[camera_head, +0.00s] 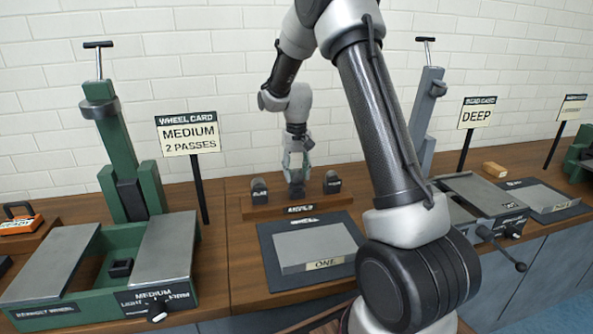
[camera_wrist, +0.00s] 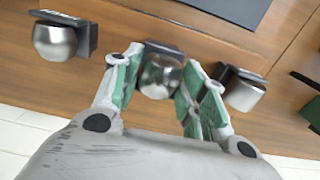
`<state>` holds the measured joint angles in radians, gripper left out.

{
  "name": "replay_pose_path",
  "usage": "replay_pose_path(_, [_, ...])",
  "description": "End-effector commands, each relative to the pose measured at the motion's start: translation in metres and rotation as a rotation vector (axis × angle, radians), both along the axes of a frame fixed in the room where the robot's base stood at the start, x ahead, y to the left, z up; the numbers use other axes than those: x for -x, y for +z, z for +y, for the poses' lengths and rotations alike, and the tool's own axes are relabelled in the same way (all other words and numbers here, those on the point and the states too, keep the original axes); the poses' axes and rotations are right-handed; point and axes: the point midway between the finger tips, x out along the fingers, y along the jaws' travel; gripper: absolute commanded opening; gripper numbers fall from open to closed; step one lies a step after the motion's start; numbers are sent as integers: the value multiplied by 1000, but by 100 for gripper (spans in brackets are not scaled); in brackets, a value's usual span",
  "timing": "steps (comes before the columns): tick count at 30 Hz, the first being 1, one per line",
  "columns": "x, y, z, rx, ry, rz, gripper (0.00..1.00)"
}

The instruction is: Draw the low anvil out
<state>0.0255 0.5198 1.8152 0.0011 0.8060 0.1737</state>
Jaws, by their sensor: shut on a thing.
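A wooden anvil rack (camera_head: 296,209) stands at the back of the bench. It carries a left anvil (camera_head: 259,191), a middle anvil (camera_head: 297,189) and a right anvil (camera_head: 332,183), each with a dark front block. My gripper (camera_head: 296,167) reaches down from above onto the middle one. In the wrist view its green-padded fingers are shut around the rounded metal body of the middle anvil (camera_wrist: 161,75). The other two, one more rounded (camera_wrist: 55,42) and one flatter (camera_wrist: 243,95), stand apart on either side. The middle anvil's label is hidden, so I cannot tell if it is the low one.
In front of the rack lies a dark mat (camera_head: 275,240) with a grey plate (camera_head: 318,246) marked ONE. A green wheel machine (camera_head: 124,180) stands left, beside a card reading MEDIUM, 2 PASSES (camera_head: 188,138). A grey machine (camera_head: 480,195) and a DEEP card (camera_head: 477,115) stand right.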

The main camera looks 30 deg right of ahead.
Motion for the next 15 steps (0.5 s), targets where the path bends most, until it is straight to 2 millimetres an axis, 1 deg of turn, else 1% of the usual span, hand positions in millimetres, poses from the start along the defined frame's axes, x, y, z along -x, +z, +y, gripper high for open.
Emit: replay_pose_path(15, [-1, -11, 0, 0, 0, -2, 14])
